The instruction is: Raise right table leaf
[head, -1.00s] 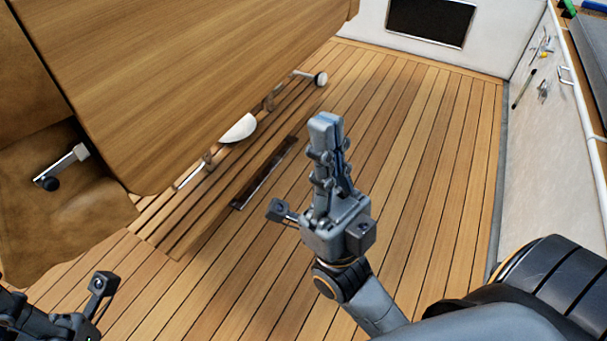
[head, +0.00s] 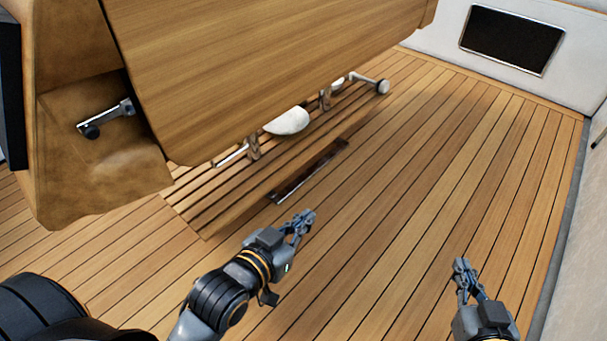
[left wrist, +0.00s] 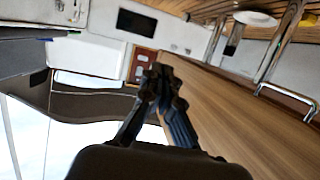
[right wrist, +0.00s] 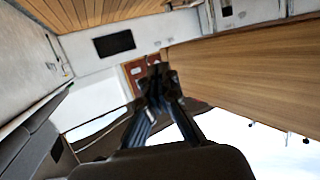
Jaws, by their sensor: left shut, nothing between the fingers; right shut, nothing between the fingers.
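The wooden table leaf (head: 270,75) is a broad brown panel sloping across the upper left and middle of the head view. It also fills the right side of the left wrist view (left wrist: 245,115) and of the right wrist view (right wrist: 245,75). My left gripper (head: 307,215) is shut and empty, beyond the leaf's lower edge in the picture and apart from it. My right gripper (head: 461,264) is shut and empty over the floor, further to the right and clear of the leaf. The leaf's hinges and far side are hidden.
Beneath the leaf are a slatted wooden base (head: 205,210), a white rounded part (head: 287,121) and metal fittings. A tan seat (head: 100,180) with a lever (head: 108,117) stands at left. Plank floor (head: 420,190) is open on the right, up to a white wall (head: 580,215).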

